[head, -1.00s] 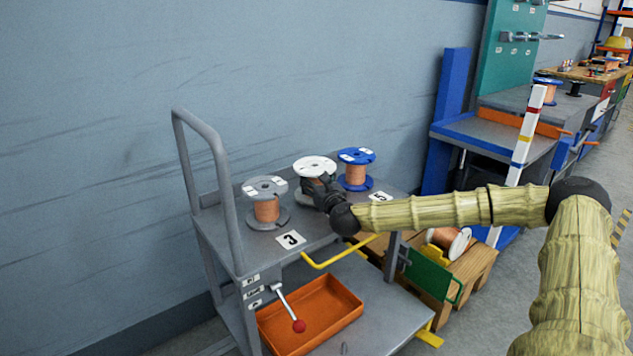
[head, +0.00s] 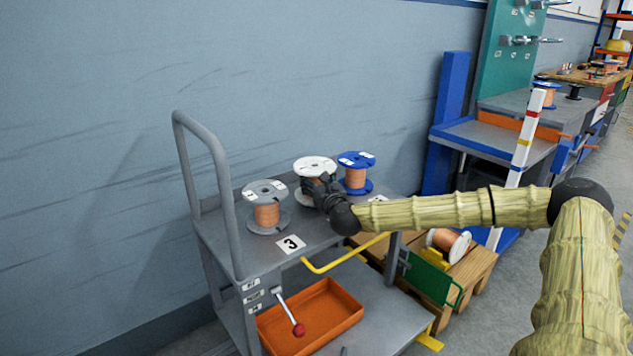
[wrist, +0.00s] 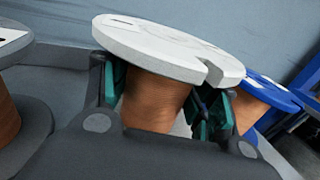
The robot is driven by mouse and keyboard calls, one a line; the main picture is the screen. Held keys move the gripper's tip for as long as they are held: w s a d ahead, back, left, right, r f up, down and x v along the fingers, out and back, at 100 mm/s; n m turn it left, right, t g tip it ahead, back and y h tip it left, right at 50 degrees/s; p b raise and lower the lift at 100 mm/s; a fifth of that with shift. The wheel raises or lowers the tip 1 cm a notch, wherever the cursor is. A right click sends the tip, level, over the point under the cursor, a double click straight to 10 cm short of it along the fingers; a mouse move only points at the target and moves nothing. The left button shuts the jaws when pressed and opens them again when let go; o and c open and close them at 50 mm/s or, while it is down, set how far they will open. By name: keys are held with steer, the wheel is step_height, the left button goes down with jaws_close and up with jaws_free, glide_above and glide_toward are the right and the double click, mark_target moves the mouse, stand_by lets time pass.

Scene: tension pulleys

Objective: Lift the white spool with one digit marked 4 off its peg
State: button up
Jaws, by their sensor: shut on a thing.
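The white spool (head: 315,165) with copper wire stands on the grey cart's top shelf, between a grey spool and a blue spool. It also shows in the wrist view (wrist: 170,47), its white top flange tilted in the picture and its copper core between the fingers. My gripper (head: 318,187) reaches in from the right and is shut on the copper core below the top flange; it shows in the wrist view too (wrist: 160,100). The digit on the white spool is too small to read.
The grey spool (head: 266,208) stands close on the left and the blue spool (head: 356,172) close on the right. The cart (head: 240,235) has a tall handle at left and an orange tray (head: 340,311) below. Open space lies above the spools.

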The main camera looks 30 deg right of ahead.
mark_target(317, 167)
steer(key=shift+r, duration=0.45)
stand_by(1.1)
steer(key=shift+r, duration=0.15)
stand_by(0.3)
steer(key=shift+r+p, duration=0.35)
steer(key=shift+r, duration=1.3)
steer(key=shift+f+b, duration=0.1)
steer(key=shift+b, duration=0.3)
steer(key=shift+r+p, duration=0.65)
steer(key=shift+r, duration=1.15)
steer(key=shift+r, duration=0.2)
steer(key=shift+r+p, duration=0.5)
steer(key=shift+r, duration=0.95)
